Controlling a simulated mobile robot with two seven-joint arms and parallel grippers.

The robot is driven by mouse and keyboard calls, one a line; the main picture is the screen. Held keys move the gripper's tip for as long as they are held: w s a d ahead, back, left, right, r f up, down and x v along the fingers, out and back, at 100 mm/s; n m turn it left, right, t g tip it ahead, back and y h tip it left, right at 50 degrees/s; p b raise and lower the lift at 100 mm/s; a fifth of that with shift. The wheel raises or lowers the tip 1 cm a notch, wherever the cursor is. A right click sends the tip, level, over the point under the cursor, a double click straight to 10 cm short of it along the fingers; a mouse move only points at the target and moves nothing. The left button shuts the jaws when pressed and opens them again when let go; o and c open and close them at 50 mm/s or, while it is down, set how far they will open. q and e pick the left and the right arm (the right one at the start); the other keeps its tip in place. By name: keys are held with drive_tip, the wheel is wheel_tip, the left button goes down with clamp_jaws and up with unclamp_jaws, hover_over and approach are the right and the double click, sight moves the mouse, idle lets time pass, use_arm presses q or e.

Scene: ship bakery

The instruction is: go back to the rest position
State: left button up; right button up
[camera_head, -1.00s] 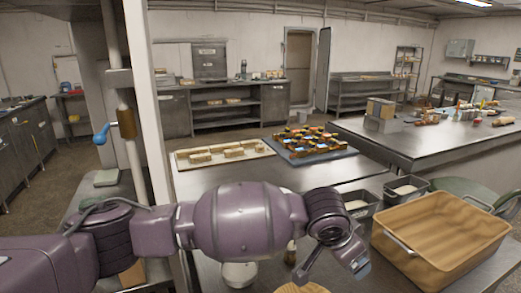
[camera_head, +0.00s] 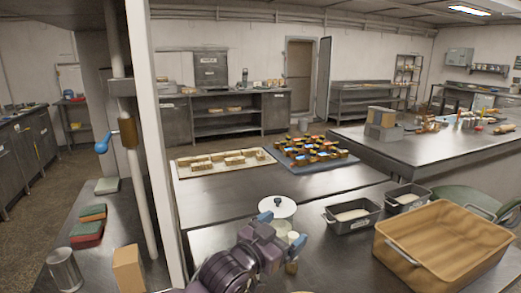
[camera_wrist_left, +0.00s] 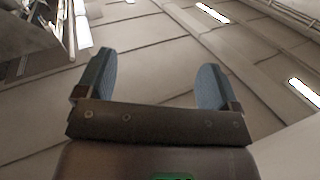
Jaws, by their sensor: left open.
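My left gripper (camera_head: 281,226) shows low in the middle of the head view, above the near steel counter, its arm coming up from the bottom edge. In the left wrist view its two blue fingers (camera_wrist_left: 152,85) stand wide apart with nothing between them. My right gripper is not in view.
The steel counter (camera_head: 225,205) holds a tray of pale loaves (camera_head: 196,173) and a blue-grey tray with several coloured pieces (camera_head: 308,165). A large tan bin (camera_head: 440,250) and two dough pans (camera_head: 335,223) stand at the right. A white post (camera_head: 150,130) rises at the left.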

use_arm(q)
drive_tip(key=s+a+f+n+t+y, duration=0.1)
drive_tip(key=s+a+f+n+y, duration=0.25)
drive_tip(key=a+f, duration=0.65)
drive_tip(key=s+a+f+n+t+y, duration=0.1)
drive_tip(key=s+a+f+n+y, duration=0.3)
drive_tip(key=a+f, duration=0.55)
drive_tip(key=s+a+f+n+g+y, duration=0.1)
drive_tip(key=s+a+f+g+y, duration=0.1)
drive_tip(key=s+a+f, duration=0.4)
drive_tip(key=s+a+f+n+g+y, duration=0.1)
drive_tip(key=s+a+f, duration=0.5)
drive_tip(key=s, duration=0.7)
drive_tip(key=shift+a+f+g+y, duration=0.35)
drive_tip(key=shift+a+g+y, duration=0.05)
drive_tip(key=shift+y, duration=0.45)
